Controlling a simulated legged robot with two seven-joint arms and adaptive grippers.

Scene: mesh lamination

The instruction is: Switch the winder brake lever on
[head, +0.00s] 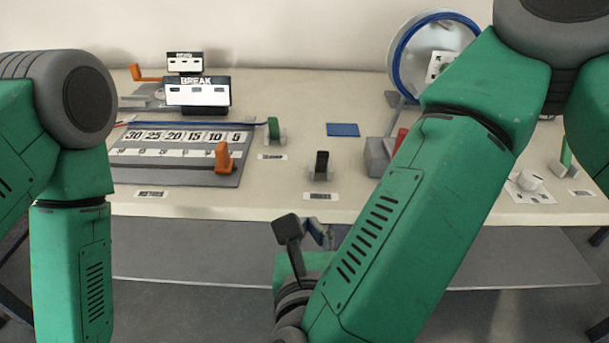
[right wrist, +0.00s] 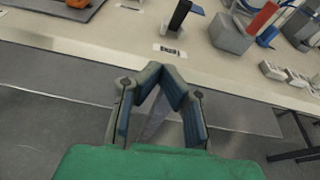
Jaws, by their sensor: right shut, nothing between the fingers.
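Several small levers stand on the table, and their labels are too small to read, so I cannot tell which is the winder brake lever. A black lever (head: 321,163) stands upright near the front edge. It also shows at the top of the right wrist view (right wrist: 180,15). A green lever (head: 273,128) stands farther back, and an orange lever (head: 222,156) is on the grey scale board. My right gripper (head: 318,231) is shut and empty, in front of the table edge and apart from the black lever. In the right wrist view its fingertips (right wrist: 163,70) meet. My left gripper is out of view.
The grey scale board (head: 175,178) and a sign reading BREAK (head: 197,92) are at left. A blue-rimmed reel (head: 398,60) stands at back right. A grey block (head: 377,158) sits right of the black lever. My right forearm hides part of the table.

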